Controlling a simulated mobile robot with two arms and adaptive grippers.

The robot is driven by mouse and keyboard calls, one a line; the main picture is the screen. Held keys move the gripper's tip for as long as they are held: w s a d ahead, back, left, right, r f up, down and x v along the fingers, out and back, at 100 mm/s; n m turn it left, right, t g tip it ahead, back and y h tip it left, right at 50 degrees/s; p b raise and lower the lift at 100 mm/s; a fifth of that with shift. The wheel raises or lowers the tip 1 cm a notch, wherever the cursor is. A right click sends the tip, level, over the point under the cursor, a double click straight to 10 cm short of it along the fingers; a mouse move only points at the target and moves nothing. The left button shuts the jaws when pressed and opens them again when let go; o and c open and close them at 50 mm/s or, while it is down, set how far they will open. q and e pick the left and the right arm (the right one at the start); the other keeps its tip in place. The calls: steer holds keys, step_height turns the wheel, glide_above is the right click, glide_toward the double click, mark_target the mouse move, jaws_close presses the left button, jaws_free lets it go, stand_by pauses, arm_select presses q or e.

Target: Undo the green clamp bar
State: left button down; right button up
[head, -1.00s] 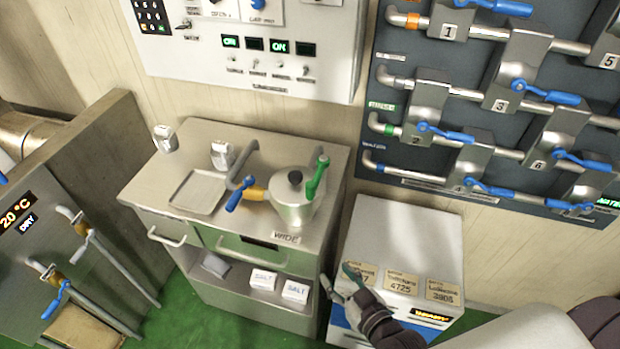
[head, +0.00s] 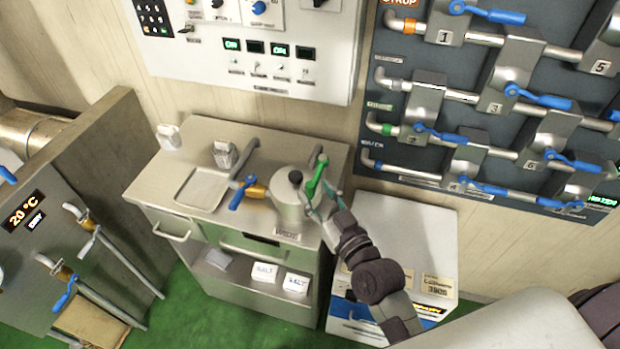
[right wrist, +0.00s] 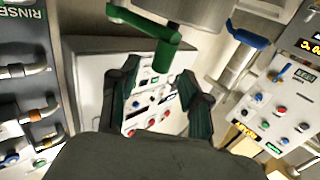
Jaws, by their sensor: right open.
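The green clamp bar (head: 317,178) stands at the right side of the metal kettle (head: 289,196), which sits on the steel cabinet top. The bar also shows in the right wrist view (right wrist: 150,28), running from the upper left to a vertical part between my fingers. My right gripper (head: 322,203) is at the bar's lower part beside the kettle. In the right wrist view my right gripper (right wrist: 165,85) is open, its two fingers on either side of the bar's lower end. Whether they touch it cannot be told. My left gripper is not in view.
A blue-handled valve (head: 243,192) with a pipe stands left of the kettle. An empty square tray (head: 202,188) and two small containers are further left. A white box (head: 405,235) stands right of the cabinet, under the wall panel of valves (head: 470,120).

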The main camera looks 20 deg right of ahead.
mark_target(313, 188)
steer(key=shift+w+a, duration=0.2)
steer(key=shift+w, duration=0.65)
steer(key=shift+w+a, duration=0.15)
steer(key=shift+w, duration=0.7)
jaws_close()
